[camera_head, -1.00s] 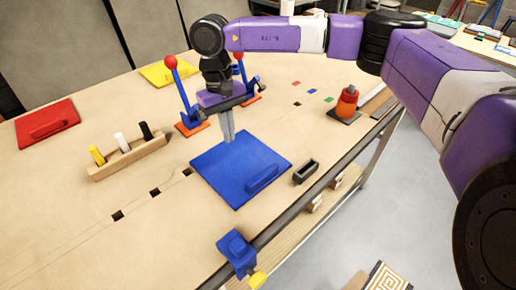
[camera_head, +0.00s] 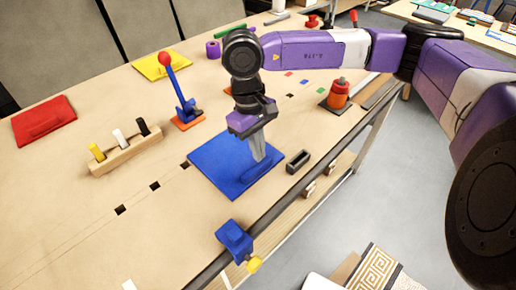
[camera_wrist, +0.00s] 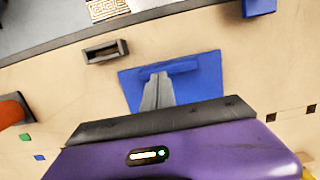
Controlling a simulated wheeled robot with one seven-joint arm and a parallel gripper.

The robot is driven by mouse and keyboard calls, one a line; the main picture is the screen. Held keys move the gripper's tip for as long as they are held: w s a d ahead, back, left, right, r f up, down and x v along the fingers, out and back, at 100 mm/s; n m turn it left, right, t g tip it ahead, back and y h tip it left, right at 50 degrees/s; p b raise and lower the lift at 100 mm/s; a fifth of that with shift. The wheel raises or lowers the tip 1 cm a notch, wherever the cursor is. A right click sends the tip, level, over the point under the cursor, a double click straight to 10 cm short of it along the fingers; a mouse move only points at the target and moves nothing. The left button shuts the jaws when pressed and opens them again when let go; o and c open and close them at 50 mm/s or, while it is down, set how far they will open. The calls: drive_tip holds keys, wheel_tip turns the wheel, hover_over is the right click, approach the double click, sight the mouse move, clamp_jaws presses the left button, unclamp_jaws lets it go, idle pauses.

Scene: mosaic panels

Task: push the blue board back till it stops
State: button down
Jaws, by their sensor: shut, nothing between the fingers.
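The blue board (camera_head: 222,170) lies flat on the wooden table, with a raised blue handle bar on its near right side. In the wrist view the board (camera_wrist: 205,80) shows with the bar along its upper part. My gripper (camera_head: 260,158) is shut and empty, pointing down over the board close to the bar. In the wrist view the shut fingers (camera_wrist: 158,88) reach to the bar's edge. I cannot tell whether the tips touch the board or the bar. Part of the bar is hidden behind the fingers.
A red-knobbed lever (camera_head: 180,95) stands behind the board. A blue clamp (camera_head: 234,240) sits at the table's front edge. A small dark open box (camera_head: 298,161) lies right of the board. A wooden block with pegs (camera_head: 125,153), a red board (camera_head: 43,120) and a yellow board (camera_head: 162,65) lie left and behind.

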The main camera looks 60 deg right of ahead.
drive_tip(key=shift+s+a+f+p, duration=0.1)
drive_tip(key=shift+f+p, duration=0.05)
drive_tip(key=shift+p, duration=0.3)
drive_tip(key=shift+f+b, duration=0.6)
drive_tip(key=shift+b, duration=0.1)
drive_tip(key=shift+f+b, duration=0.1)
drive_tip(key=shift+b, duration=0.3)
drive_tip(key=shift+f, duration=0.1)
